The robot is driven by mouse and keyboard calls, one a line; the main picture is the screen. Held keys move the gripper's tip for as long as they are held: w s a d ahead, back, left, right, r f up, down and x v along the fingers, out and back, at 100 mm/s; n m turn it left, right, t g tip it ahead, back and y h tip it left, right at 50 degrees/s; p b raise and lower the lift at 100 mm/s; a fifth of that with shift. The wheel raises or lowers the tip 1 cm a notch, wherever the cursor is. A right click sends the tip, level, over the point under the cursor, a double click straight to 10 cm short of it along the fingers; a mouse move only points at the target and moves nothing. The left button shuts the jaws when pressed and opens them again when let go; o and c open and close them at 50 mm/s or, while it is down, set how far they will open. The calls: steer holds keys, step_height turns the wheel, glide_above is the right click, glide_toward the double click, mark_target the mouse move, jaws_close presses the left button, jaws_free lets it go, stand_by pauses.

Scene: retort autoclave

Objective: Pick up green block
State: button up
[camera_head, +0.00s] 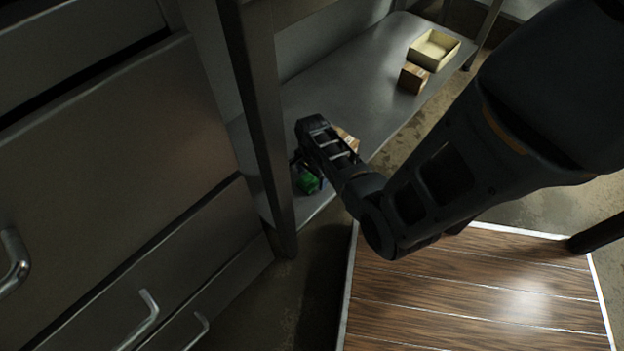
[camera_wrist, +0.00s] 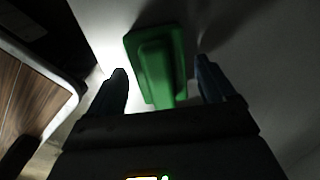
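The green block (camera_head: 307,181) sits on the grey metal shelf near its front edge, partly hidden by my gripper in the head view. In the wrist view the green block (camera_wrist: 158,65) lies ahead of and between my two fingers, its near end reaching the space between the fingertips. My gripper (camera_wrist: 163,86) is open, with a visible gap between each finger and the block. In the head view my gripper (camera_head: 308,172) is low over the shelf at the block, and its fingers are mostly hidden.
A cardboard box (camera_head: 346,139) is just behind my wrist on the shelf (camera_head: 345,95). Another brown box (camera_head: 413,78) and a pale yellow tray (camera_head: 418,46) stand farther right. A metal post (camera_head: 262,130) rises close left of my gripper, beside drawers with handles (camera_head: 143,318).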

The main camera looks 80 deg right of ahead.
steer(key=c, duration=1)
steer(key=shift+r, duration=0.1)
steer(key=r+p, duration=0.1)
steer(key=r, duration=0.1)
steer(key=s+r+p, duration=0.1)
steer(key=r+p, duration=0.1)
steer(key=r, duration=0.1)
steer(key=shift+s+d+p, duration=0.15)
steer(key=shift+d+p, duration=0.05)
steer(key=shift+p, duration=0.1)
steer(key=s+d+r+p, duration=0.3)
steer(key=s+r, duration=0.2)
steer(key=s, duration=0.4)
steer(key=shift+s+d+r, duration=0.15)
steer(key=shift+s+r, duration=0.25)
